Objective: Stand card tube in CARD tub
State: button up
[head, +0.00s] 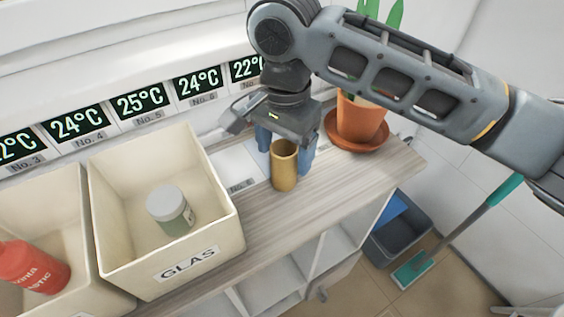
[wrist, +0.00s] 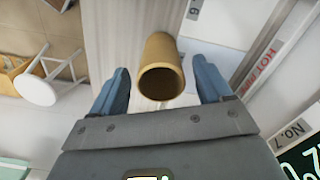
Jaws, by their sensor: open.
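The card tube (head: 284,166) is a brown, hollow cylinder standing upright on the cart top. It also shows in the wrist view (wrist: 161,68), its open end facing the camera. My gripper (head: 286,152) is open, with its blue fingers on either side of the tube. In the wrist view my gripper (wrist: 160,88) shows a gap between each finger and the tube. A tub labelled GLAS (head: 188,266) holds a grey-lidded jar. A tub at the left edge (head: 75,200) holds a red bottle; its label is cut off. No tub labelled CARD is in view.
A potted plant (head: 357,122) on an orange saucer stands right of my gripper. Temperature displays (head: 140,100) line the back wall. Bare wood (head: 345,180) lies right of the tube, up to the cart's edge. A grey bin (head: 400,228) and a mop (head: 412,268) stand on the floor.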

jog(key=shift+w+f, duration=0.1)
jog(key=shift+f, duration=1.55)
jog(key=c, duration=1.1)
jog(key=shift+r, duration=0.15)
